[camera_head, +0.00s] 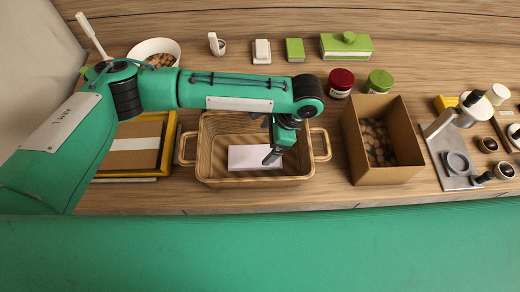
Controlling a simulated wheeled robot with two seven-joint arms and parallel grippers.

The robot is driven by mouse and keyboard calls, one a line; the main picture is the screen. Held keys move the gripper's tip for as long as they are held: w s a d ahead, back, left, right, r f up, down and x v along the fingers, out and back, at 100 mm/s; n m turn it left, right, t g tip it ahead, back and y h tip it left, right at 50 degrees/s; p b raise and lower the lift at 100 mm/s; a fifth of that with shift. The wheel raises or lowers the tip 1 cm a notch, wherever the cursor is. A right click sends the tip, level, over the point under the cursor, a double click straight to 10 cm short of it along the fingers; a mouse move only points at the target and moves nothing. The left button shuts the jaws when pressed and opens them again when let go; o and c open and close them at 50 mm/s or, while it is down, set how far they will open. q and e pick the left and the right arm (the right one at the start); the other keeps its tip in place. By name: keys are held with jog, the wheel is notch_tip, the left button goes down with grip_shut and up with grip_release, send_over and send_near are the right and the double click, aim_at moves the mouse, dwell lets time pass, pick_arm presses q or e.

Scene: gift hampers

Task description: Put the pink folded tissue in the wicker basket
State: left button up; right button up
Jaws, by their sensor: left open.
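The wicker basket (206,165) stands on the wooden counter, with a handle at each side. A pale pinkish-white folded block, which looks like the pink folded tissue (248,158), lies inside it on the basket floor. My left gripper (273,156) reaches down into the basket from above, at the right end of the tissue. Its jaws are open, and the arm hides part of the basket's back rim. I cannot tell whether a finger touches the tissue. My right gripper is out of view.
A cardboard box (408,172) with round brown items stands right of the basket. A yellow-framed tray (168,145) is at its left, partly under my arm. A white bowl (143,46), red jar (341,80) and green jar (379,80) stand behind.

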pick_arm(q)
jog(key=shift+b+v, duration=0.35)
jog(key=shift+v, duration=1.8)
jog(key=shift+s+f, duration=0.1)
